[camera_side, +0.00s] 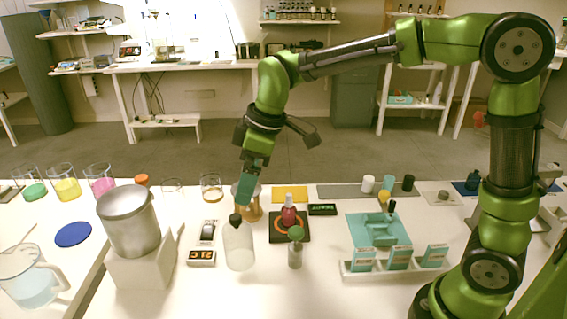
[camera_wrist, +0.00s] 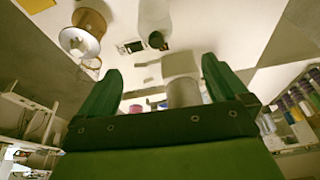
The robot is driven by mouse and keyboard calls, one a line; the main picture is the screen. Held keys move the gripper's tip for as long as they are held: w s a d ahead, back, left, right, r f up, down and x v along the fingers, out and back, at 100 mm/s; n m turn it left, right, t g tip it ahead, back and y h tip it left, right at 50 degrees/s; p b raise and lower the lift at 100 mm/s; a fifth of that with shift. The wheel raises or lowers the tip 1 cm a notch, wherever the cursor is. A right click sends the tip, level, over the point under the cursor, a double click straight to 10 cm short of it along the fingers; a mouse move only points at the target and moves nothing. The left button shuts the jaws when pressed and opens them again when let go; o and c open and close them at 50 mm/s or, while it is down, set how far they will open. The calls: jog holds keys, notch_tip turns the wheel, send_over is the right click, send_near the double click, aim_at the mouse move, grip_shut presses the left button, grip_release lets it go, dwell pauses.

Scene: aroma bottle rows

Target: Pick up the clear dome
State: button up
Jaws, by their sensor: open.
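The clear dome (camera_side: 239,247) looks like a tall, see-through cover with a dark knob on top, standing upright on the white table in the side view. What seems to be the same dome shows at the top middle of the wrist view (camera_wrist: 155,14), with its dark knob pointing down in the picture. My gripper (camera_side: 249,188) hangs above the table, just above and behind the dome in the side view. Its two green fingers are spread wide and empty in the wrist view (camera_wrist: 160,76). The gap to the dome is hard to judge.
An amber jar (camera_side: 252,211) stands close behind my gripper. A metal pot (camera_side: 129,224) sits on a white stand at left. A red bottle (camera_side: 289,214) on a dark pad and a small green-topped vial (camera_side: 295,250) stand right of the dome. Bare table lies in front.

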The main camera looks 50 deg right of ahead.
aim_at(237, 219)
jog(key=shift+n, duration=0.3)
jog(key=x, duration=1.1)
jog(key=shift+s+f, duration=0.1)
jog(key=shift+f, duration=0.1)
jog(key=shift+d+x, duration=0.2)
jog(key=shift+x, duration=1.15)
jog(key=shift+d+x, duration=0.25)
jog(key=shift+x, duration=1.1)
jog(key=shift+f, duration=0.1)
